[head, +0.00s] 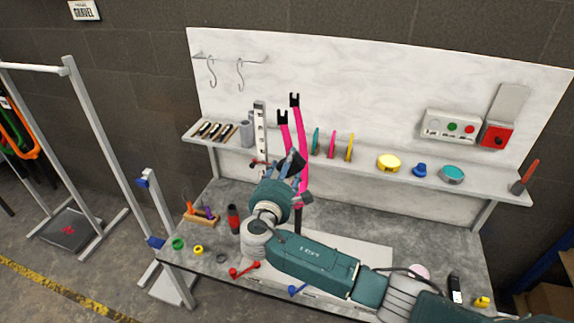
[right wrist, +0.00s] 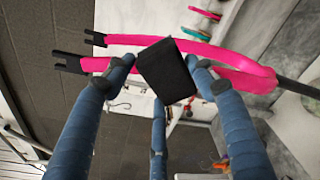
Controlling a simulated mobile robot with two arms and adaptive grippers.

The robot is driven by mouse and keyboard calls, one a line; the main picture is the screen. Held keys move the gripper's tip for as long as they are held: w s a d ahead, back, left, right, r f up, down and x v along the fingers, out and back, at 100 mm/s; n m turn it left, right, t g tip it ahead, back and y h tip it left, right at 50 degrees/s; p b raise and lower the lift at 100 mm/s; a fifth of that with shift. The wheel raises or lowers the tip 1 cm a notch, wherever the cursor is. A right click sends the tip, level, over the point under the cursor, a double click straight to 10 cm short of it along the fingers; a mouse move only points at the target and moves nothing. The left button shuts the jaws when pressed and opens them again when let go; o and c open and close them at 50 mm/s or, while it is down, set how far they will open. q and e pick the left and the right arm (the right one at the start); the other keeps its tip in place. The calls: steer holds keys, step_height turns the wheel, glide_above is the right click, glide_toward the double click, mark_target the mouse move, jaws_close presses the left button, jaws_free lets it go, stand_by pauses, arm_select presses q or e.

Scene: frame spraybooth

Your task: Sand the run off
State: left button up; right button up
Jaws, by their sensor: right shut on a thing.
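My right gripper (head: 290,165) reaches in from the right over the bench. Its blue fingers (right wrist: 155,90) are shut on a black sanding block (right wrist: 167,72), which also shows dark at the fingertips in the head view (head: 291,161). A pink fork (head: 304,150) stands upright behind the gripper, its black-tipped prongs pointing up. In the right wrist view the fork (right wrist: 235,62) lies across, just beyond the block and partly hidden by it. I cannot tell whether block and fork touch. No run in the paint can be made out. My left gripper is out of view.
A shelf (head: 370,168) behind holds several coloured discs and tools. On the bench (head: 215,262) are a red-and-black bottle (head: 233,219), tape rings (head: 178,244), a red tool (head: 244,270) and a blue tool (head: 298,290). A metal stand (head: 160,215) is at the bench's left end.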

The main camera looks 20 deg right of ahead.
step_height(320, 180, down, 13)
steer(key=b, duration=0.9)
stand_by(0.7)
steer(key=shift+s+a, duration=0.1)
steer(key=shift+s, duration=0.05)
steer(key=shift+f+p+v, duration=0.1)
steer(key=shift+p+v, duration=0.5)
steer(key=shift+v, duration=0.85)
steer(key=shift+f+p+v, duration=0.15)
steer(key=shift+p+v, duration=0.45)
steer(key=shift+v, duration=0.85)
steer(key=shift+a, duration=0.2)
steer(key=shift+p+v, duration=0.5)
steer(key=shift+v, duration=0.95)
